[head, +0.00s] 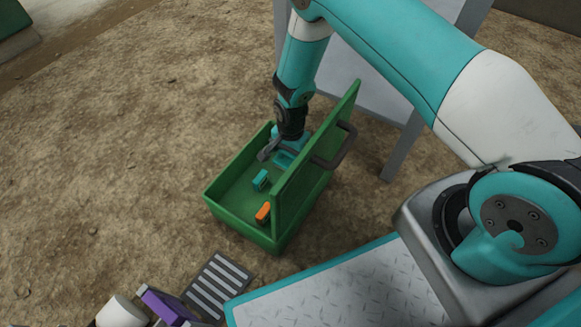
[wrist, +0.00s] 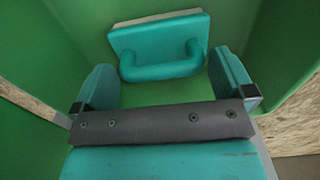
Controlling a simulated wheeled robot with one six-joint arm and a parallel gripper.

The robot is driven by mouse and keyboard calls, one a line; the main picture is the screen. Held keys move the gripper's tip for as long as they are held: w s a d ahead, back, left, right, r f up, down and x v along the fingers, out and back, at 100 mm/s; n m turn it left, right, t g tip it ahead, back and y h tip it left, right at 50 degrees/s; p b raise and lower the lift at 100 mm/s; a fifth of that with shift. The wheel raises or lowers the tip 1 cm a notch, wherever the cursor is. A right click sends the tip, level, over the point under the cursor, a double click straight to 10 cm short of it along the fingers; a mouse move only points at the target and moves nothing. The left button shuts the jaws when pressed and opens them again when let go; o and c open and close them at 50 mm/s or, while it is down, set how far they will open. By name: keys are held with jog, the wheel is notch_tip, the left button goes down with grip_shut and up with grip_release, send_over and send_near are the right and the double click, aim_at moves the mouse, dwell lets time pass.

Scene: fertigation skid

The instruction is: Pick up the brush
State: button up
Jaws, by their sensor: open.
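The brush (wrist: 160,28) appears to be the teal block with a loop handle in the wrist view. In the head view, a teal patch (head: 284,160) just under my gripper seems to be the same brush, partly covered. My gripper (wrist: 162,80) is open, with one teal finger on each side of the handle's near part. It also shows in the head view (head: 283,148), reaching down into the far end of the box. I cannot tell whether the fingers touch the brush.
The box's raised lid (head: 318,160) with a dark handle (head: 336,150) stands close on the right of my gripper. A small teal item (head: 261,180) and an orange item (head: 263,212) lie nearer in the box. A slotted grate (head: 217,285) lies on the ground in front.

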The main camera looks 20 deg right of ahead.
notch_tip(320, 180, down, 2)
jog(key=shift+f+b, duration=0.25)
jog(key=shift+b, duration=0.2)
jog(key=shift+r, duration=0.15)
jog(key=c, duration=0.6)
notch_tip(320, 180, up, 20)
jog(key=p, duration=1.1)
